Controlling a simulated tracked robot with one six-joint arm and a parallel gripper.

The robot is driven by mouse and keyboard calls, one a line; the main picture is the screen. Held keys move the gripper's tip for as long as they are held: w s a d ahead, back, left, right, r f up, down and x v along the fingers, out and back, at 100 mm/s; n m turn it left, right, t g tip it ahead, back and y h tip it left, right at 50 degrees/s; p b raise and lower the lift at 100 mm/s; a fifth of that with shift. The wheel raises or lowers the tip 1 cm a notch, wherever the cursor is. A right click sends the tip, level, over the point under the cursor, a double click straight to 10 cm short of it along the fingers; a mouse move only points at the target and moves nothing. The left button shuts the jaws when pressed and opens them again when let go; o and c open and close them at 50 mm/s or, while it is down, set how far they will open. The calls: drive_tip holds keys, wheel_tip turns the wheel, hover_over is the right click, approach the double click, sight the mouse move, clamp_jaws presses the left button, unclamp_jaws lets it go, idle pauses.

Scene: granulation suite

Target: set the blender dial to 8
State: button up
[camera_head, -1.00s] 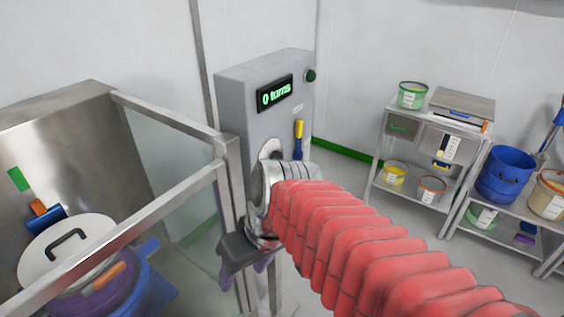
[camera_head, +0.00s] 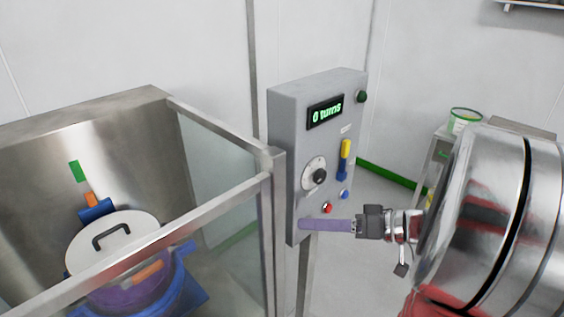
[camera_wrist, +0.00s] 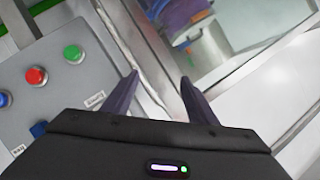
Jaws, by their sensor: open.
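The dial (camera_head: 312,181) is a pale round plate with a black knob (camera_head: 320,176) on the grey control box (camera_head: 283,150). Its marks are too small to read. The green display (camera_head: 325,111) above it appears to read "0 turns". My gripper (camera_head: 304,224) has purple fingers and is in front of the box's lower part, below the dial and apart from it. In the wrist view the two fingers (camera_wrist: 161,78) are spread with nothing between them. The dial does not show in the wrist view.
A red button (camera_head: 328,208), a blue button (camera_head: 344,194) and a yellow-and-blue lever (camera_head: 345,160) are close to the dial. A green button (camera_wrist: 73,53) shows in the wrist view. A metal-framed guard (camera_head: 272,185) stands left of the box, with a lidded purple vessel (camera_head: 122,292) behind it.

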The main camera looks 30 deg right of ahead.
sight(322, 179)
drive_tip(key=s+d+r+m+t+h, duration=0.1)
drive_tip(key=d+t+h, duration=0.2)
drive_tip(key=d, duration=1)
drive_tip(key=t, duration=0.3)
drive_tip(key=shift+s+d+r+h, duration=0.3)
drive_tip(key=shift+s+d+r, duration=0.05)
drive_tip(key=shift+s+d, duration=0.05)
drive_tip(key=shift+x, duration=6.95)
drive_tip(key=shift+r, duration=0.15)
drive_tip(key=c, duration=1.1)
drive_tip(key=shift+a, duration=0.25)
drive_tip(key=shift+o, duration=0.2)
drive_tip(key=shift+d, duration=0.1)
